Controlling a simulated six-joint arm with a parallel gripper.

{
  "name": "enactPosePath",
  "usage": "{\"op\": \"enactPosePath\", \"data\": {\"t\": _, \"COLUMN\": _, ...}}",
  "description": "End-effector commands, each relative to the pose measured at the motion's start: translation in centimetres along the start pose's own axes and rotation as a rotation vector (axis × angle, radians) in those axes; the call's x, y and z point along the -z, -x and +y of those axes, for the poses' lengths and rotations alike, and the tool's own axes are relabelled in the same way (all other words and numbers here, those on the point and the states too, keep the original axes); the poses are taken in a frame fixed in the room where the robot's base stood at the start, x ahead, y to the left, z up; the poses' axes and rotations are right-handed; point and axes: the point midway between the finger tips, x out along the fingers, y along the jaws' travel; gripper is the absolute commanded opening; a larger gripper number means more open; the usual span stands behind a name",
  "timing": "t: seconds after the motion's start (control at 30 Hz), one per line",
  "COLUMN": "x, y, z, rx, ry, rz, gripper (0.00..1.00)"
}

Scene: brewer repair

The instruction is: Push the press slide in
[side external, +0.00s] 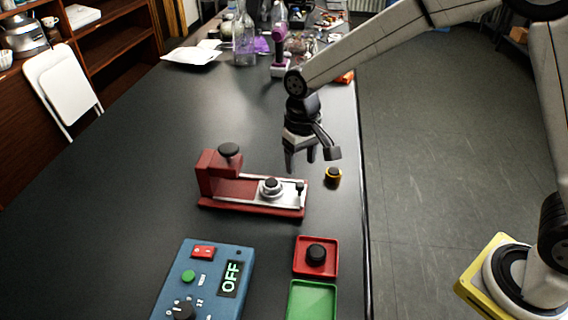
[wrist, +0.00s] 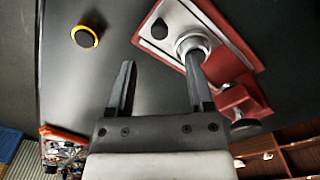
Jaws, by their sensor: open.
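The red press (side external: 222,172) stands on the dark table with a black round knob on top of its upright block. Its silver press slide (side external: 240,189) lies along the red base and carries a silver ring with a dark centre (side external: 271,187). A small black knob (side external: 299,187) stands at the slide's right end. My gripper (side external: 300,167) is open and empty, pointing down above and behind the slide's right part. In the wrist view, the slide (wrist: 155,42) shows beyond my fingers (wrist: 158,65). The right finger overlaps the ring there; I cannot tell any contact.
A yellow-ringed black piece (side external: 333,177) stands right of the press, near the table edge. In front are a red tray (side external: 301,271) with a black round piece, a green tray (side external: 312,301) and a blue control box (side external: 215,258) reading OFF. Bottles and clutter fill the far end.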

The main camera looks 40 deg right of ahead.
Motion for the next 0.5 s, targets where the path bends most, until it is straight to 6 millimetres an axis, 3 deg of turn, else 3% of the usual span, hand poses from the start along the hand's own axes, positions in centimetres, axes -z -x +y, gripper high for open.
{"op": "enactPosePath", "data": {"t": 0.5, "x": 0.0, "y": -5.8, "z": 0.0, "rx": 0.001, "ry": 0.000, "rz": -0.001, "gripper": 0.67}}
